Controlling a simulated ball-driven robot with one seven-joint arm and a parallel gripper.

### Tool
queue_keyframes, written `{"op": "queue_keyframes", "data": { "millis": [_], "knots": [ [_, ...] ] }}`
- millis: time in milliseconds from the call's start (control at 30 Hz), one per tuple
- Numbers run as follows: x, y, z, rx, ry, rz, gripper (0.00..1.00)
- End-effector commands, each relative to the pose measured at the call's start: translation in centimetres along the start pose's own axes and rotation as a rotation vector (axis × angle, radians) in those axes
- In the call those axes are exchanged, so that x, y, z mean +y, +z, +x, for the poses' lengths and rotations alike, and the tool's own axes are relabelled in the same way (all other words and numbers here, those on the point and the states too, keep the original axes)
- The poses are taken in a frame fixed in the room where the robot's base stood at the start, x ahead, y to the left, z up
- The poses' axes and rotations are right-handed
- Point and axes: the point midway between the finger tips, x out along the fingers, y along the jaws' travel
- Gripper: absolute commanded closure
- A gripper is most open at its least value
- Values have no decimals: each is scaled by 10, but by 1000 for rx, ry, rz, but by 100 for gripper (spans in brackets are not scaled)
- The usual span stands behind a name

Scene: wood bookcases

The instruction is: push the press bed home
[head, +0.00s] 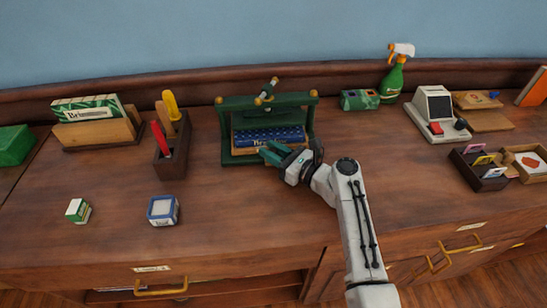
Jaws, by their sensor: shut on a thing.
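The green book press (224,130) with brass knobs stands upright towards the back of the wooden counter, left of my arm. Its screw handle (267,91) rises above the top bar. A blue patterned book (268,134) with a pale lower edge lies inside the frame. The press bed (241,156) shows as a thin strip under the book at the front. My gripper (273,152) is at the front right of the press, with its green fingers shut on the front of the bed. The fingers hide the exact contact and part of the bed's front edge.
A tool block (170,158) stands left of the press. A small blue-and-white box (162,210) and a green-and-white box (78,211) lie nearer the front. A green spray bottle (393,82) and a card terminal (436,112) stand to the right. The counter before the press is clear.

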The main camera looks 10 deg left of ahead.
Motion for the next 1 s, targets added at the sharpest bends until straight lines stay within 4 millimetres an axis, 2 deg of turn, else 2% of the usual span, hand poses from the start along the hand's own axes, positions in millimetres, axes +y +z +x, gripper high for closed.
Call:
{"op": "queue_keyframes", "data": {
  "millis": [33,233,267,467,767,867,1000],
  "knots": [
    [-5,7,2,-8,-11,-8,100],
    [-5,8,2,-9,-13,-9,100],
    [-5,8,2,-9,-13,-10,72],
    [-4,7,2,-9,-11,-8,53],
    [-3,4,-1,-4,-9,-5,53],
    [-4,4,-10,-4,-9,-6,53],
    [-3,4,-35,-4,-11,-6,53]
  ]
}}
